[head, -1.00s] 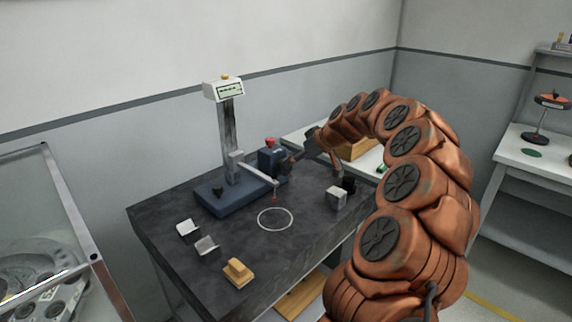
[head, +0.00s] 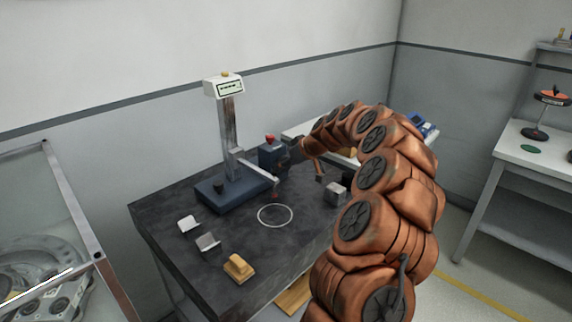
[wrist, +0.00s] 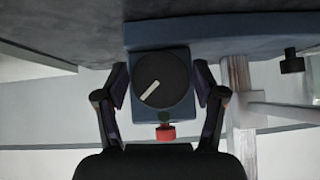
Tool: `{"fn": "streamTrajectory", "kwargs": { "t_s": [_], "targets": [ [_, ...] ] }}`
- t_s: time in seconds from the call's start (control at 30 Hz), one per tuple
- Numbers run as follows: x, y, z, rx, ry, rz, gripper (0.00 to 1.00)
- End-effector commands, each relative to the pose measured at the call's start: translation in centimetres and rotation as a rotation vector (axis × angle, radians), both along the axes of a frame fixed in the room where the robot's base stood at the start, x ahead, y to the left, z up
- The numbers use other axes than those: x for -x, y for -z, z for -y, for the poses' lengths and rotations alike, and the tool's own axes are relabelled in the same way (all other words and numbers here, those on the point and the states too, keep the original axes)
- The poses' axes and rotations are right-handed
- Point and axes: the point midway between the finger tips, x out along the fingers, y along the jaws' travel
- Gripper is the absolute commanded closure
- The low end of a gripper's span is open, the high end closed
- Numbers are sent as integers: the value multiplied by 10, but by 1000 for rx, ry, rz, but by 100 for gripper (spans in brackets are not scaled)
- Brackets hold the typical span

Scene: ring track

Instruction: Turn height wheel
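In the wrist view, a round dark wheel (wrist: 162,82) with a pale slanted bar faces me on the blue box (wrist: 145,55). A red knob (wrist: 165,132) sticks out of that box. My gripper (wrist: 161,92) is open and empty, one finger on each side of the wheel with a small gap left and right. In the head view, the blue box (head: 268,157) stands at the right of the gauge stand, and my gripper (head: 292,152) is close to its right side. The wheel's face is hidden there.
The gauge stand has a blue base (head: 225,196), a column (head: 229,130) and a thin arm (head: 262,172) ending above a white ring (head: 275,216). A grey block (head: 335,193), two metal pieces and a tan block (head: 239,267) lie on the dark table (head: 180,260).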

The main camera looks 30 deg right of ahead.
Motion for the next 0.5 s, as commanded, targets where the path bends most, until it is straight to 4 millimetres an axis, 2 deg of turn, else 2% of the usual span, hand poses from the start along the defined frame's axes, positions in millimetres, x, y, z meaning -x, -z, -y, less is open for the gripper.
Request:
{"fn": "streamTrajectory", "kwargs": {
  "t_s": [0.07, 0.43, 0.5],
  "targets": [
    [0, 0, 0, 0, 0, 0, 43],
    [0, 0, 0, 0, 0, 0, 81],
    [0, 0, 0, -1, 1, 0, 81]
  ]
}}
